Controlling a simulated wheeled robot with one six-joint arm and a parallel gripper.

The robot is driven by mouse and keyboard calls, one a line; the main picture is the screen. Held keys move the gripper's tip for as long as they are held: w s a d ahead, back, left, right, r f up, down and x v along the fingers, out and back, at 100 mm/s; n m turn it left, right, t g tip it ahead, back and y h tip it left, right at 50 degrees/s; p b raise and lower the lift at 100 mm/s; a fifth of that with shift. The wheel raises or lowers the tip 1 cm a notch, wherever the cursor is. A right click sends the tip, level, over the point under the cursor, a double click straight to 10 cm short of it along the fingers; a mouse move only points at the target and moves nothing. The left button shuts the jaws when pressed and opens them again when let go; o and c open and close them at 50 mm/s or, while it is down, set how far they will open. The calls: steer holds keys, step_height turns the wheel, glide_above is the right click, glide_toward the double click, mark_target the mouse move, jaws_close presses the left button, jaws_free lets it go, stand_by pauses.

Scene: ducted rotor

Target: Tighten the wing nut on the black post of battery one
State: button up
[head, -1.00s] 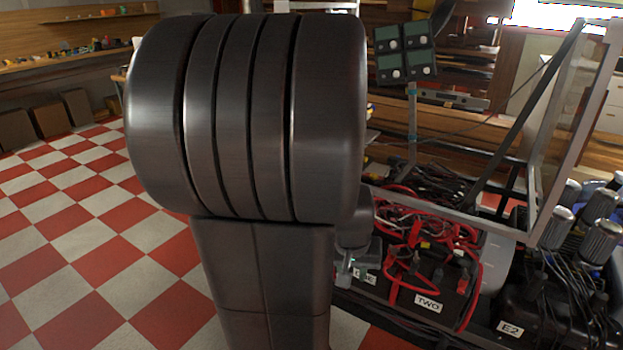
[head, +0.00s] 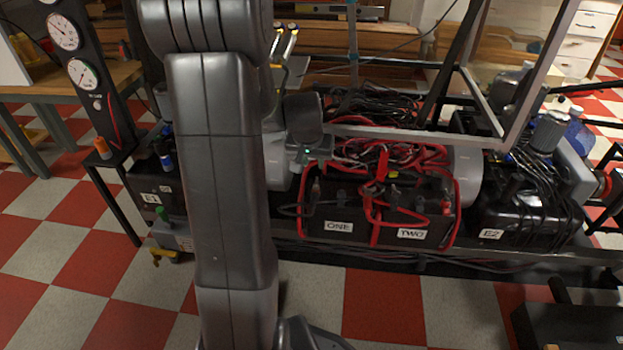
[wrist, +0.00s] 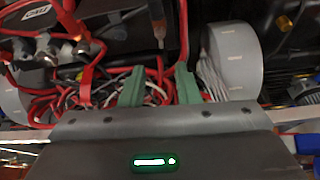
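Battery one is a black box (head: 325,211) with a white ONE label, in the middle of the head view. Dark posts and cable ends stand on its top; I cannot make out the wing nut on its black post. My gripper (head: 306,160) is above and behind the battery's left end in the head view. In the wrist view my gripper (wrist: 160,72) has its two green fingers apart, with nothing visibly held between them. A red cable passes behind the fingers, and a dark post with a reddish base (wrist: 160,36) shows beyond them.
Battery two (head: 433,212) stands to the right, with red cables (head: 395,155) looped over both. A grey cylinder (wrist: 235,62) is close beside the fingers. A metal frame bar (head: 410,133) runs behind the batteries. Black engine block E2 (head: 510,215) is further right.

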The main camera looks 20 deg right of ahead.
mark_target(316, 182)
steer(key=b+x, duration=0.4)
steer(key=x, duration=0.8)
jaws_close()
